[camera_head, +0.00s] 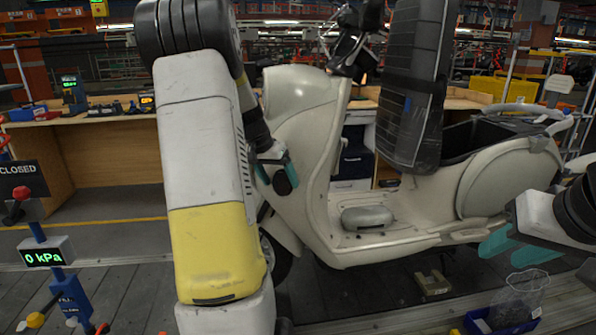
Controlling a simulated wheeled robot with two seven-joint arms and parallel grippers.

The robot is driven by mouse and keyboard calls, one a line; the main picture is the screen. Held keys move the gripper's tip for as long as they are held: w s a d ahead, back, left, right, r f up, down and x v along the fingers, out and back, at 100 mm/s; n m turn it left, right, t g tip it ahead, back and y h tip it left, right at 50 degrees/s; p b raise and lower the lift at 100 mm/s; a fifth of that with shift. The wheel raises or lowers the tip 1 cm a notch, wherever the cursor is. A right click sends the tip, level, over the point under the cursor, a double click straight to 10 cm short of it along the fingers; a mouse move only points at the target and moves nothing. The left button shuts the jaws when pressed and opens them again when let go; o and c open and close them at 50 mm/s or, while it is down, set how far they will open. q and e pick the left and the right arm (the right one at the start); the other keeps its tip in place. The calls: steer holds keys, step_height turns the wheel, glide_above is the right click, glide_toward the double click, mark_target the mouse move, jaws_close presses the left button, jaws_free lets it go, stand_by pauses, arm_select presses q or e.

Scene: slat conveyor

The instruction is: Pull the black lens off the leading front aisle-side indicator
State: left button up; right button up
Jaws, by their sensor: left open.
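A cream scooter (308,115) stands side-on on the slat floor, its front to the left. A round black lens (283,183) sits on the side of its front shield. My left gripper (276,173) is open, with teal fingers on either side of the lens in the picture. I cannot tell whether they touch it. My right gripper (514,249) is open and empty at the lower right, in front of the scooter's rear.
A blue bin (500,324) holding a clear container (524,292) stands at the bottom right. A stand with a 0 kPa display (45,255) is at the left. A wooden workbench (110,150) runs behind. A dark padded panel (412,90) hangs before the scooter's seat area.

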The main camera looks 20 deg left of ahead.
mark_target(273, 184)
arm_select(q)
steer(key=shift+f, duration=0.25)
steer(key=c, duration=1.4)
steer(key=o, duration=0.5)
steer(key=c, duration=0.4)
steer(key=shift+c, duration=0.2)
steer(key=shift+s+r, duration=0.1)
steer(key=shift+s, duration=1.5)
